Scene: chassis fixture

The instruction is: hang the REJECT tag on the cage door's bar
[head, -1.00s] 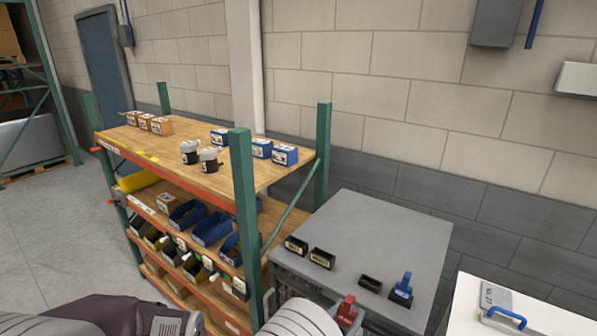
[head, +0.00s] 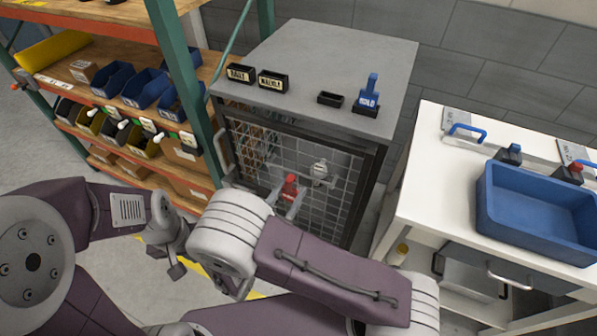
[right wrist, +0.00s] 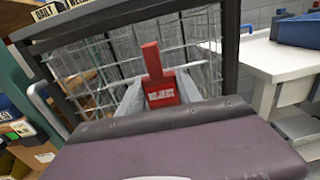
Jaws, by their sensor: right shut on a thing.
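The red REJECT tag (head: 290,187) is in front of the cage's wire-mesh door (head: 255,145). In the right wrist view the tag (right wrist: 161,92) is upright, its white lettering facing me and a narrow stem on top. My right gripper (head: 291,197) is shut on the tag's lower part, a grey finger on each side. Whether the tag touches the mesh or any bar, I cannot tell. A dark frame (head: 300,132) runs along the door's top, and a pale upright handle (head: 221,152) is at its left edge.
On the cage top (head: 320,55) stand black DAILY (head: 240,73) and WEEKLY (head: 272,80) holders, an empty holder (head: 330,99) and a blue tag (head: 369,93). A shelf rack (head: 180,75) is close on the left. A white table with a blue bin (head: 540,212) is at right.

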